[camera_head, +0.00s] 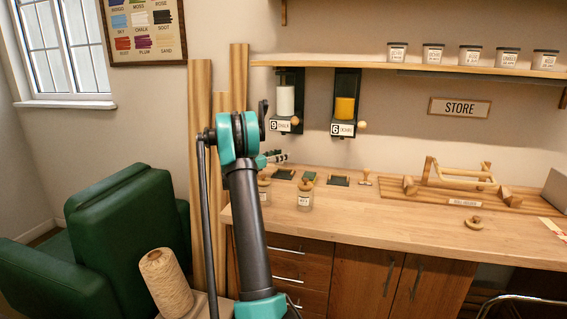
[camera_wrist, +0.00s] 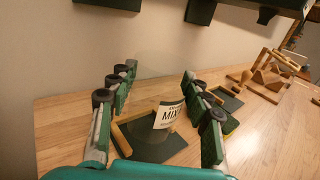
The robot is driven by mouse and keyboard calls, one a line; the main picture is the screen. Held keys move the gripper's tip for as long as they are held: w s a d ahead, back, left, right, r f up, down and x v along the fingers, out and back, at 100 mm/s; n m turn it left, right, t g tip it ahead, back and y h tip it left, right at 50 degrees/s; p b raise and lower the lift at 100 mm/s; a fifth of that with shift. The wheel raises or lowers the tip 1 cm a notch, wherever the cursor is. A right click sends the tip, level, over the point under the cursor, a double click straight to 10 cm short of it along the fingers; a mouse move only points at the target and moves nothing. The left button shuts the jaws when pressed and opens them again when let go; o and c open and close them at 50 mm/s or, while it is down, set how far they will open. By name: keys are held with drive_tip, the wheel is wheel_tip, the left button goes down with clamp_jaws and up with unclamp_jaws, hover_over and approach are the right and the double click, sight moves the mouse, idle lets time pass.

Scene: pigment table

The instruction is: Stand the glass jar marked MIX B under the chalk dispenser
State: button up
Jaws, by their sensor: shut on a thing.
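My gripper (camera_wrist: 160,95) is shut on a clear glass jar. Its white label (camera_wrist: 169,115) reads "MIX"; the letter after that is not legible. The jar's glass is hard to see between the fingers. A dark pad with a wooden edge (camera_wrist: 122,134) lies below it; I cannot tell whether the jar touches it. In the head view my gripper (camera_head: 276,158) is small, just below the chalk dispenser (camera_head: 286,101), which is marked 9 and holds white pigment. The held jar cannot be made out there.
The ochre dispenser (camera_head: 345,106) hangs to the right, above another dark pad (camera_head: 338,181). A wooden rack (camera_head: 458,180) and a stamp (camera_head: 366,179) stand farther right.

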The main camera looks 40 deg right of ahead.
sight(284, 161)
drive_tip(key=shift+d, duration=1.1)
drive_tip(key=shift+a+f, duration=0.2)
drive_tip(key=shift+f, duration=1.55)
drive_tip(key=shift+f, duration=0.1)
drive_tip(key=o, duration=1.5)
drive_tip(key=shift+c, duration=0.2)
drive_tip(key=shift+a, duration=0.15)
drive_tip(key=a, duration=1.1)
drive_tip(key=shift+s+a, duration=0.2)
drive_tip(key=shift+a, duration=0.2)
